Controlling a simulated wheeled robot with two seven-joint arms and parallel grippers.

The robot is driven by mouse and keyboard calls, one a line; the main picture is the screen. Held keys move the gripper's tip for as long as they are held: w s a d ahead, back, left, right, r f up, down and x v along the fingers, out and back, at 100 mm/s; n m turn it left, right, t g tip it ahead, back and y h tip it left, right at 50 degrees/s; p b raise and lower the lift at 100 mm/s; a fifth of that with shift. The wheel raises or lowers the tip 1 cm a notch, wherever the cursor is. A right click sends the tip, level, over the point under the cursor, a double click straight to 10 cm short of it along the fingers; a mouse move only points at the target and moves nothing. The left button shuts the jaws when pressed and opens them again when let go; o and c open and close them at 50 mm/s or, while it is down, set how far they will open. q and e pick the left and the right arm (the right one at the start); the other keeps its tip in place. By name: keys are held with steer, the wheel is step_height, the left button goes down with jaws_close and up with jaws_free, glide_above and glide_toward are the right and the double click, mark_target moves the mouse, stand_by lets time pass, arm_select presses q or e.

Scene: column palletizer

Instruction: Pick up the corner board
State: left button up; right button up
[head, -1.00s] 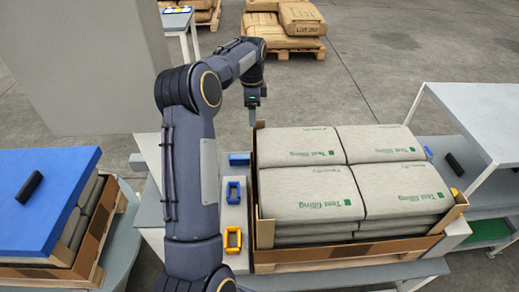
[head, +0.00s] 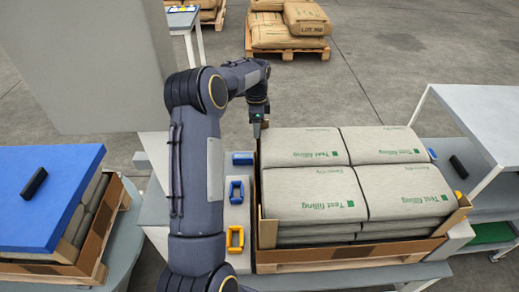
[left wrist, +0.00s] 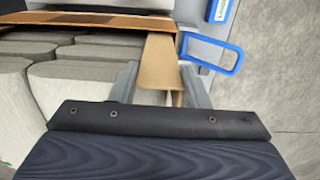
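The tan corner board (left wrist: 161,62) stands upright at the stack's corner and shows between my left fingers in the left wrist view. In the head view, my left gripper (head: 260,125) is low at the far left corner of the bag stack (head: 315,190), where it largely hides that board. In the left wrist view my left gripper (left wrist: 160,85) has its fingers apart, one on each side of the board; contact is hard to make out. Other tan corner boards stand at the near left (head: 267,232) and near right (head: 461,202) corners. My right gripper is out of view.
A blue loop-shaped item (head: 236,190), a yellow one (head: 235,239) and a blue block (head: 242,158) lie on the grey ledge left of the stack. A blue-topped pallet (head: 45,195) stands at left, a grey shelf table (head: 485,115) at right. Sack pallets stand behind.

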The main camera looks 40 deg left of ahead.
arm_select(q)
steer(key=c, duration=0.5)
steer(key=shift+r, duration=0.15)
steer(key=shift+r+p, duration=8.9)
steer(key=shift+r, duration=11)
